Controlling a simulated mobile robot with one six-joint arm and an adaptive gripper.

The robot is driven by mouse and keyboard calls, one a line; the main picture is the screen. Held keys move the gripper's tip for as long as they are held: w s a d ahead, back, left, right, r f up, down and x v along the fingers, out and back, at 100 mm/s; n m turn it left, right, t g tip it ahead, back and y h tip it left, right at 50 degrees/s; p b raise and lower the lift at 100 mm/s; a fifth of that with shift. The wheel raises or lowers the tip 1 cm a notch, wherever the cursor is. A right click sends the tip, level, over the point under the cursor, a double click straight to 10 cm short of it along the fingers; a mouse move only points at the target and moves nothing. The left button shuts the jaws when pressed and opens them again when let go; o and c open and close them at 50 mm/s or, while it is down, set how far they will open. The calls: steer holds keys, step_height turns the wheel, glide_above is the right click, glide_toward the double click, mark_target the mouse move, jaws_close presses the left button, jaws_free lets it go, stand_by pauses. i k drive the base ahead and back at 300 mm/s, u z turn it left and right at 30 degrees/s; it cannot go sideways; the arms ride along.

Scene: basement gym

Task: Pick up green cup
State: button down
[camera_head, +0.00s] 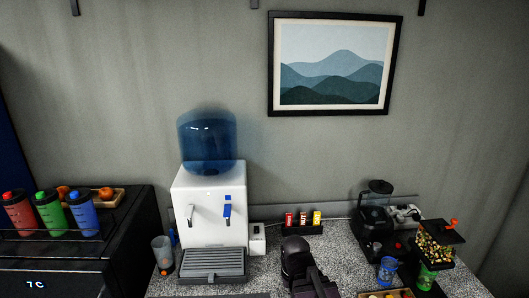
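A small green cup (427,279) stands at the lower right on the speckled counter, close below the dispenser of colourful pieces. A similar blue cup (387,270) stands just to its left. A dark arm-like shape, probably part of my arm, rises from the bottom edge near the middle, left of both cups and apart from them. No gripper fingers show, so I cannot see whether my gripper is open or shut.
The dispenser (436,240) with an orange knob and a black grinder-like machine (374,222) stand behind the cups. A tray of small items (385,294) is cut off at the bottom edge. A white water dispenser (207,205) stands left; red, green and blue bottles (52,213) are further left.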

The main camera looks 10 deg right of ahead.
mark_target(425, 279)
steer(key=z, duration=4.25)
steer(key=i, duration=0.05)
steer(key=u, duration=2.85)
